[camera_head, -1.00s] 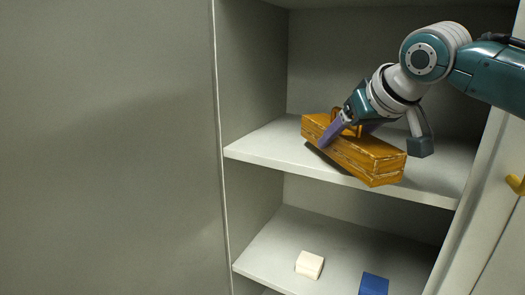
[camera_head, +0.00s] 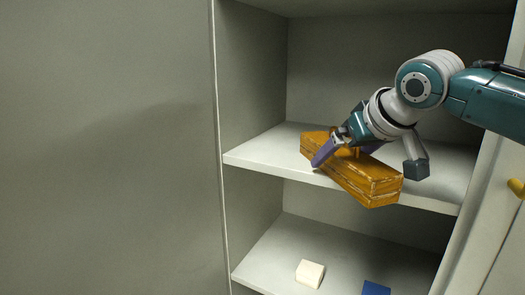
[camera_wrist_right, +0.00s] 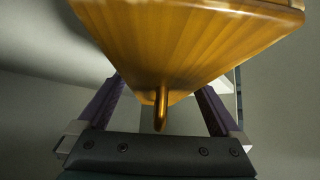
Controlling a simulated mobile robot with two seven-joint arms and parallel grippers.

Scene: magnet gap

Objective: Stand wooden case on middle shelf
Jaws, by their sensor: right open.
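The orange-brown wooden case (camera_head: 372,183) is at the front of the middle shelf (camera_head: 252,155) in the head view. It lies lengthwise and slanted, its near right end sticking out past the shelf's front edge. I cannot tell whether it rests fully on the shelf. My right gripper (camera_head: 347,152) is over the case from above and is open, its purple fingers on either side of the handle. In the right wrist view the case (camera_wrist_right: 175,45) fills the top, and its handle (camera_wrist_right: 161,108) hangs between the spread fingers, apart from both. My left gripper is not in view.
A lower shelf (camera_head: 275,245) holds a cream block (camera_head: 310,273) and a blue block (camera_head: 376,288). A large grey panel (camera_head: 100,150) stands at the left. A yellow handle (camera_head: 516,188) is at the right. The middle shelf is clear behind the case.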

